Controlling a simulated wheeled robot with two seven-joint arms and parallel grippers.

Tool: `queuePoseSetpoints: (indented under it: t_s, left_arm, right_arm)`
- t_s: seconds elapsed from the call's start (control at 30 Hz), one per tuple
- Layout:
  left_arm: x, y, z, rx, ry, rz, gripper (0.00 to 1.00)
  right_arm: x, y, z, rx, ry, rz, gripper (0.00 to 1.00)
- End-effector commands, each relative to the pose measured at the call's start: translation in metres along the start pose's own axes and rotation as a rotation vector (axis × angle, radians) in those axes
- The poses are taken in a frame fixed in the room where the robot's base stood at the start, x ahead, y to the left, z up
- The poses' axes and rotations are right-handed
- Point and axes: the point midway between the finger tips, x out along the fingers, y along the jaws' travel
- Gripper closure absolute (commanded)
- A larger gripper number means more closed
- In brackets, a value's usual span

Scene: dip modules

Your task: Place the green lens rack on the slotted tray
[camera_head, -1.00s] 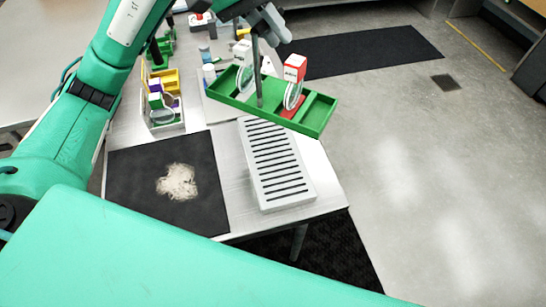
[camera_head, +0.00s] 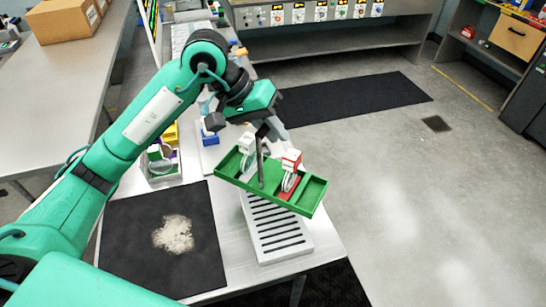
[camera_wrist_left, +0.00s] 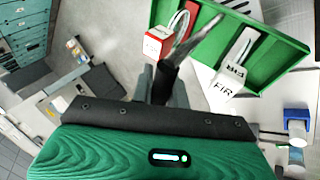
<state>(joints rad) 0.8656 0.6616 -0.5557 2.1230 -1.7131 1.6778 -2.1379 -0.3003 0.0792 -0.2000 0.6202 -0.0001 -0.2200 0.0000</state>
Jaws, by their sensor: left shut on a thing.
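The green lens rack (camera_head: 310,195) is a shallow tray with compartments, a red-topped lens piece and a white-topped one standing in it. It also shows in the left wrist view (camera_wrist_left: 283,48), under the fingers. My left gripper (camera_head: 262,160) is shut on the rack's upright middle post and holds the rack tilted in the air. The light grey slotted tray (camera_head: 282,243) lies on the table, with dark parallel slots. The rack overlaps and hides its far end in the head view; I cannot tell the height of the gap. My right gripper is not in view.
A black mat (camera_head: 130,245) with a pale tangled pile (camera_head: 174,234) lies left of the slotted tray. A clear bin (camera_head: 163,172) with coloured items stands behind the mat. The table's edge is close to the slotted tray's right side.

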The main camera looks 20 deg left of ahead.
Motion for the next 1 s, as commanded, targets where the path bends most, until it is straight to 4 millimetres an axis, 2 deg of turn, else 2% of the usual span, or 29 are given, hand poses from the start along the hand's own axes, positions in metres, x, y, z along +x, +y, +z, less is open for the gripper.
queuePoseSetpoints:
  t_s: [0.3, 0.57, 0.8, 1.0]
  left_arm:
    - [0.038, -0.024, 0.01, -0.002, 0.0, 0.001, 1.0]
    - [0.051, -0.032, 0.014, -0.001, 0.0, 0.001, 1.0]
    - [0.072, -0.045, 0.019, 0.0, 0.0, 0.002, 1.0]
    - [0.075, -0.047, 0.019, 0.002, 0.003, 0.001, 1.0]
  right_arm:
    - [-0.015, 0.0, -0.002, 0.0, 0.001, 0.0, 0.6]
    - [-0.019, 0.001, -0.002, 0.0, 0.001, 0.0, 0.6]
    - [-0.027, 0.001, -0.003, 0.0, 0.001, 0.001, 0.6]
    - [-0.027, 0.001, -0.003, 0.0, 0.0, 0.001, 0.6]
